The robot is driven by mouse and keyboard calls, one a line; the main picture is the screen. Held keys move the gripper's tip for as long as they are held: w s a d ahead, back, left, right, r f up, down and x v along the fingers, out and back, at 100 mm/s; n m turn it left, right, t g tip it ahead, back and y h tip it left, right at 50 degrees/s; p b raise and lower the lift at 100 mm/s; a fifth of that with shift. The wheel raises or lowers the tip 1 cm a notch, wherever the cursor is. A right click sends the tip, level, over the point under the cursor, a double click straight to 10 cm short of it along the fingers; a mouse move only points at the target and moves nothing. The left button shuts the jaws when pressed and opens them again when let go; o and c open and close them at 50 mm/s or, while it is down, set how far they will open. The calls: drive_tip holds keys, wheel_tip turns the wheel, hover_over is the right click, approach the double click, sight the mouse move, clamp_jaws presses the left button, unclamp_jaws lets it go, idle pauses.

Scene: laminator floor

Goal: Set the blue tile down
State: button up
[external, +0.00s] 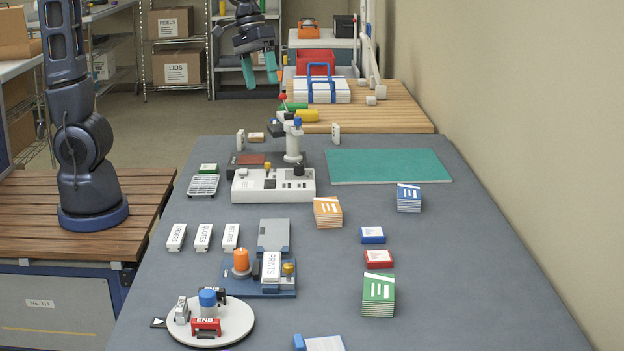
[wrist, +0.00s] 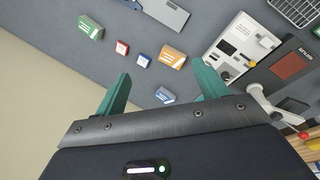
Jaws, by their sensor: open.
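A small blue block with a white label (external: 372,235), possibly the blue tile, lies flat on the grey table, just behind a small red block (external: 378,258). In the wrist view the blue block (wrist: 145,60) lies beyond my fingertips, beside the red one (wrist: 122,46). A blue-topped stack (external: 409,198) sits farther back; it also shows in the wrist view (wrist: 165,95), framed between the fingers but apart from them. My gripper (external: 260,80) is raised over the far end, its teal fingers spread and empty; its fingers also show in the wrist view (wrist: 164,80).
An orange stack (external: 327,212) and a green stack (external: 378,295) stand near the blue block. A white machine (external: 273,186) and a lever press (external: 292,140) stand behind. A teal mat (external: 388,166) lies bare at back right. The table's right front is clear.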

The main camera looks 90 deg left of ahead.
drive_tip(key=s+a+m+t+y, duration=0.1)
drive_tip(key=s+m, duration=0.3)
drive_tip(key=s, duration=0.7)
drive_tip(key=s+a+r+m+t+y, duration=0.1)
drive_tip(key=s+a+m, duration=0.1)
drive_tip(key=s, duration=0.9)
drive_tip(key=shift+s+a+m+t+y, duration=0.2)
drive_tip(key=shift+s+m+t+y, duration=0.1)
drive_tip(key=shift+m, duration=0.6)
